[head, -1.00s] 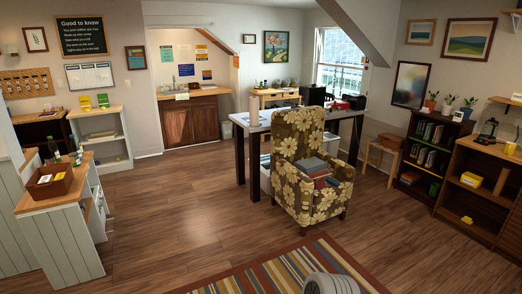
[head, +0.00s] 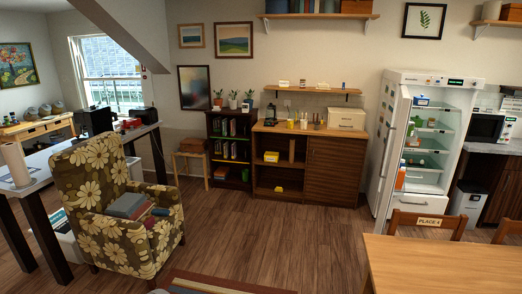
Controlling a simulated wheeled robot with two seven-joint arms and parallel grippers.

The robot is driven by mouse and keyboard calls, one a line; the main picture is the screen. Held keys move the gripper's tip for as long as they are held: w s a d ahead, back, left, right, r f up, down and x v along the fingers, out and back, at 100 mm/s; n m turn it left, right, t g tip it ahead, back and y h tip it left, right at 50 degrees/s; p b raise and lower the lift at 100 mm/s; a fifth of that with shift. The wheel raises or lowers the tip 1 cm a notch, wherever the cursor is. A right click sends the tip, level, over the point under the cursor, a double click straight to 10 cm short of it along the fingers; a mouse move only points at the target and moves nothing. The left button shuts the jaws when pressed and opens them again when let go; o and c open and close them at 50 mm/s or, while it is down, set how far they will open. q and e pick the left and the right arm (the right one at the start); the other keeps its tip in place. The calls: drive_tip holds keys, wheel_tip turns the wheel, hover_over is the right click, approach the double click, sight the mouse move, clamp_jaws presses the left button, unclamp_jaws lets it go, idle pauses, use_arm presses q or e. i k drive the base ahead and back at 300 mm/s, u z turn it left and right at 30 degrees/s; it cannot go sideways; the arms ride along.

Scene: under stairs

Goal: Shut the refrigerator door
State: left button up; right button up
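The refrigerator (head: 468,82) is a tall white unit against the back wall at the right of the head view. Its door (head: 393,150) stands open, swung out toward me on the left side, with items on its inner shelves. The lit interior shows glass shelves (head: 426,150) holding several small items. Neither of my grippers is in the head view.
A wooden table (head: 440,265) and chairs, one marked PLACE 4 (head: 428,221), stand in front of the refrigerator at the lower right. A wooden cabinet (head: 333,170) is left of the door. A floral armchair (head: 110,200) is at left. Open wood floor (head: 270,235) lies between.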

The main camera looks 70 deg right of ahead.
sight(406, 100)
drive_tip(key=z, duration=2.75)
drive_tip(key=i, duration=3.05)
drive_tip(key=z, duration=4.95)
